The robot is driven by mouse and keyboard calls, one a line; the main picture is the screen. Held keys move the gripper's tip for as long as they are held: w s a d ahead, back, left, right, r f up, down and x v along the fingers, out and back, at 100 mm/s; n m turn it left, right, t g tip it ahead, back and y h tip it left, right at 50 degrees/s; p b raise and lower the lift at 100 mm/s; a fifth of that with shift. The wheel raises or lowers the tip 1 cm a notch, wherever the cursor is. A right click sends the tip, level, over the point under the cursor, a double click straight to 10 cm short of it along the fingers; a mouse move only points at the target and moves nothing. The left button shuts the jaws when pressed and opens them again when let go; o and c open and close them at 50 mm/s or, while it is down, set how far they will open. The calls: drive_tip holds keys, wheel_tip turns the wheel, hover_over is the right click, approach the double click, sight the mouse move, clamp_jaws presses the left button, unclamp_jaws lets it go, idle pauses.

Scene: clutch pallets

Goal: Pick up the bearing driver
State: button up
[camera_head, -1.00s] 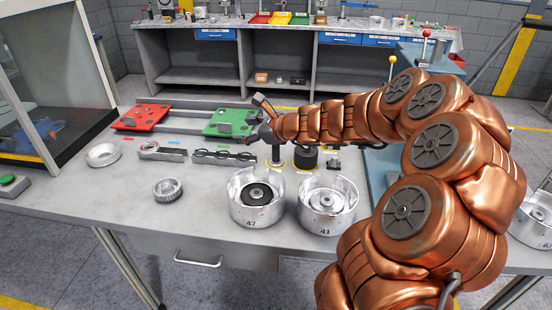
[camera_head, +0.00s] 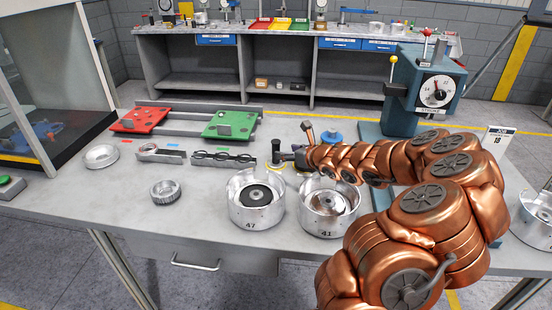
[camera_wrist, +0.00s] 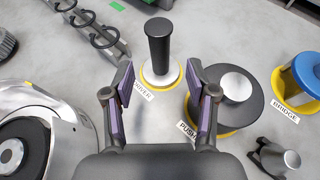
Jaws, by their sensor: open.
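The bearing driver (camera_wrist: 160,48) stands upright in the wrist view, a black cylindrical handle on a pale round base inside a yellow ring. A label reading "DRIVER" lies beside it. In the head view the driver (camera_head: 275,150) stands behind the drum marked 47. My gripper (camera_wrist: 163,90) is open and empty, its purple-padded fingers spread on the near side of the driver, with the handle showing beyond the gap. In the head view my gripper (camera_head: 292,157) is low over the bench, just right of the driver. I cannot tell whether it touches.
A black pusher (camera_wrist: 237,90) stands close by the right finger, and a blue bridge (camera_wrist: 309,72) is further right. Metal drums 47 (camera_head: 250,217) and 41 (camera_head: 326,225) stand in front. A rack of dark rings (camera_head: 222,160) lies left. A press (camera_head: 425,85) rises behind my arm.

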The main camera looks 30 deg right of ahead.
drive_tip(key=shift+p+x, duration=0.6)
drive_tip(key=shift+x, duration=3.25)
drive_tip(key=shift+s+f, duration=0.1)
drive_tip(key=shift+f, duration=0.05)
clamp_jaws()
